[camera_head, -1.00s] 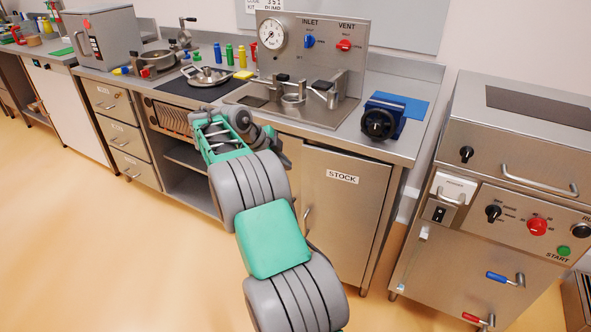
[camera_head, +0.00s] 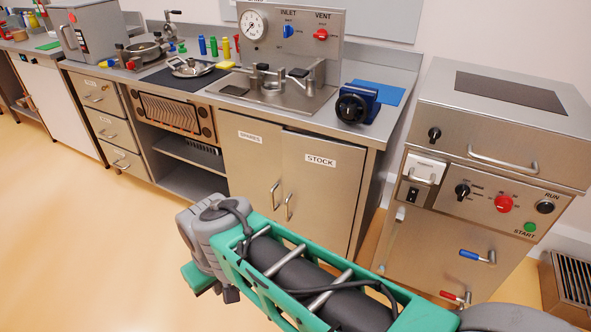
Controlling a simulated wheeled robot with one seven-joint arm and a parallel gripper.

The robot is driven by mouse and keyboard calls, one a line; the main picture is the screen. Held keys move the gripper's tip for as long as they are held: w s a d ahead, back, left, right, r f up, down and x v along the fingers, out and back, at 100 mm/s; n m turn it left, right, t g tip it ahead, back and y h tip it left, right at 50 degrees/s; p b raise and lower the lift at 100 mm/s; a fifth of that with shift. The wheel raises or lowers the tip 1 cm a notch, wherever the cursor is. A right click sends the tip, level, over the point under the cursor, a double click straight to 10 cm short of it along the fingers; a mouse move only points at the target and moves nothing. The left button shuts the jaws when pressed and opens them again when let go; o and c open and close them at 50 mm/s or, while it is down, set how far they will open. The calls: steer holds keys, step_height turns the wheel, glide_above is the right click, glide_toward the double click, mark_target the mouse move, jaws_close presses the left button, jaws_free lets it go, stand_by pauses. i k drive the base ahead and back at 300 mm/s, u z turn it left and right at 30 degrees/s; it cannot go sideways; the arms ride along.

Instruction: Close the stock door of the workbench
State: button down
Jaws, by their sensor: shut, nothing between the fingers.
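The stock door (camera_head: 318,195) is the right-hand steel door of the workbench cupboard, labelled STOCK, with a vertical bar handle (camera_head: 289,206) on its left edge. It looks about flush with the cupboard front; I cannot tell whether a small gap is left. The workbench (camera_head: 378,140) stands above it. My arm crosses the lower part of the picture in front of the cupboard and hides the door's lower edge. The arm's grey wrist end is left of the stock door, near the floor area in the picture. My gripper's fingers do not show.
The spares door (camera_head: 247,160) beside it looks shut. Drawers (camera_head: 115,125) and an open shelf bay (camera_head: 190,165) lie further left. A steel machine (camera_head: 480,170) stands right of the bench. A blue-and-black device (camera_head: 357,103) sits on the bench top. The floor at left is clear.

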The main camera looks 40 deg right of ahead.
mark_target(323, 177)
steer(key=u, duration=0.1)
steer(key=k, duration=0.25)
steer(key=z, duration=0.8)
steer(key=i, duration=0.7)
steer(key=u, duration=1.65)
